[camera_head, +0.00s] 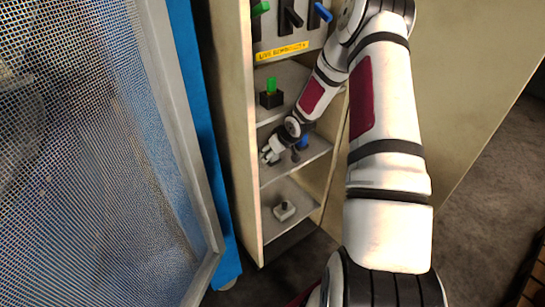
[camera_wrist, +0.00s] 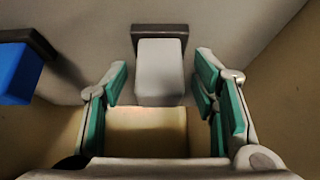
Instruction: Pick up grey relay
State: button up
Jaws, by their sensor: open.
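The grey relay (camera_wrist: 160,72) is a pale grey block with a dark brown end at its top. It shows in the wrist view at upper middle, between the tips of my gripper (camera_wrist: 162,88). The teal-padded fingers are open, one on each side, with a visible gap to the block. Nothing is held. In the head view my gripper (camera_head: 268,156) is at the middle shelf of the cabinet. I cannot clearly pick out the relay there beside the gripper and arm.
A blue block (camera_wrist: 18,72) with a dark end is left of the grey one. The cabinet (camera_head: 246,130) has a green-topped piece (camera_head: 271,87) on the shelf above and a grey piece (camera_head: 284,210) on the shelf below. A mesh panel (camera_head: 80,150) stands at left.

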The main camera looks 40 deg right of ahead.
grip_shut()
jog(key=shift+s+r, duration=0.1)
jog(key=shift+r, duration=0.05)
